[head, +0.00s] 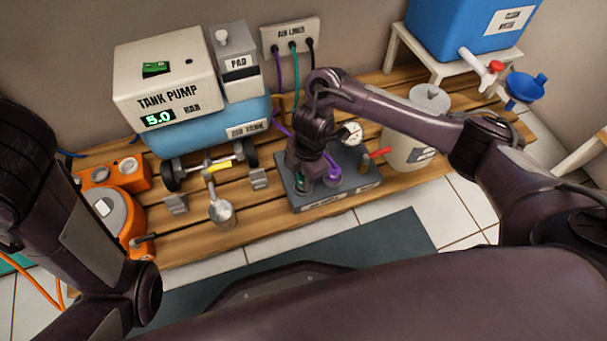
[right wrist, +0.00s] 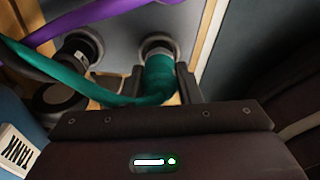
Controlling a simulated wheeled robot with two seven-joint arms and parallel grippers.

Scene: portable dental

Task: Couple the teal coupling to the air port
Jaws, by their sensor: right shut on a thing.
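My right gripper (head: 302,181) is low over the left part of a grey port block (head: 340,192) on the wooden bench. In the right wrist view the right gripper (right wrist: 160,88) is shut on the teal coupling (right wrist: 160,72), with a finger at each side. The coupling's far end is at a round metal-rimmed port (right wrist: 158,44); I cannot tell whether it is fully seated. The teal hose (right wrist: 70,77) runs off to the left. The port's label is not readable. My left gripper is not in view; only my left arm shows.
A purple coupling (head: 333,171) stands on the block, beside a gauge (head: 351,132) and a red handle (head: 379,153). The purple hose (right wrist: 100,16) crosses near the teal hose. The tank pump (head: 165,88) stands left; a white bucket (head: 405,149) stands right.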

